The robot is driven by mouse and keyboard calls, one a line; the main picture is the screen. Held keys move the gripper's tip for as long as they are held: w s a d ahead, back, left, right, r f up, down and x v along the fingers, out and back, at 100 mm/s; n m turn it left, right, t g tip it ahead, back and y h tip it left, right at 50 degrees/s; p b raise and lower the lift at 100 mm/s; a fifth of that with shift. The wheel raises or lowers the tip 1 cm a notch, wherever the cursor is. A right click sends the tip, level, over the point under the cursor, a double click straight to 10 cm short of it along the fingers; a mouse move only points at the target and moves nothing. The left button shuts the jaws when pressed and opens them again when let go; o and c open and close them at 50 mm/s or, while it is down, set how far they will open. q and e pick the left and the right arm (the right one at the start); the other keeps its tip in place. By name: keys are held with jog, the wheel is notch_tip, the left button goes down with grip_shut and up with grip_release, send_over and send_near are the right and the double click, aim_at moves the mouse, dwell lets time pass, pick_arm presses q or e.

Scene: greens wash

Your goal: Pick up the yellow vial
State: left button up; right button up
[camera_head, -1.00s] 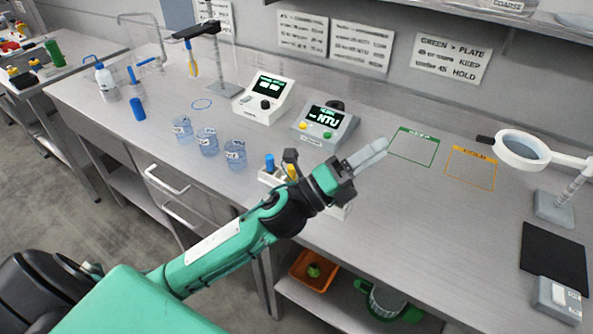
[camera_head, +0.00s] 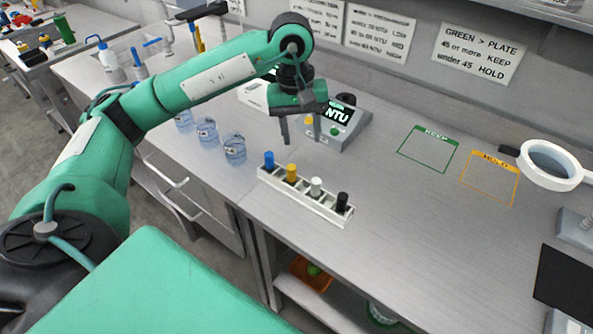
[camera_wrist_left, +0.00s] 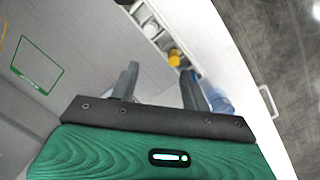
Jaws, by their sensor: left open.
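The yellow vial (camera_head: 291,173) stands upright in a white rack (camera_head: 312,206) near the front edge of the bench. In the same rack are a blue vial (camera_head: 269,161), a white vial (camera_head: 316,187) and a black vial (camera_head: 342,201). My left gripper (camera_head: 301,140) is open and empty, fingers pointing down, above and behind the rack's left part. In the left wrist view the yellow vial (camera_wrist_left: 174,57) shows beyond the two open fingers (camera_wrist_left: 161,85), apart from them. My right gripper is not in view.
Several clear beakers (camera_head: 234,149) stand left of the rack. A turbidity meter (camera_head: 337,124) is behind it. Green KEEP (camera_head: 427,149) and orange HOLD (camera_head: 490,178) outlines lie to the right, with a magnifier lamp (camera_head: 550,165). The bench between is clear.

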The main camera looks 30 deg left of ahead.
pick_arm(q)
jog(key=a+y, duration=0.1)
jog(key=a, duration=0.1)
jog(key=p, duration=0.2)
send_over(292, 167)
jog(key=f, duration=0.7)
jog(key=shift+w+a, duration=0.1)
jog(key=shift+a, duration=0.15)
notch_tip(292, 167, down, 5)
jog(key=shift+d+f+p, duration=0.1)
jog(key=shift+p, duration=0.95)
jog(key=shift+f, duration=0.25)
jog(key=c, duration=1)
grip_shut()
jog(key=shift+r, duration=0.1)
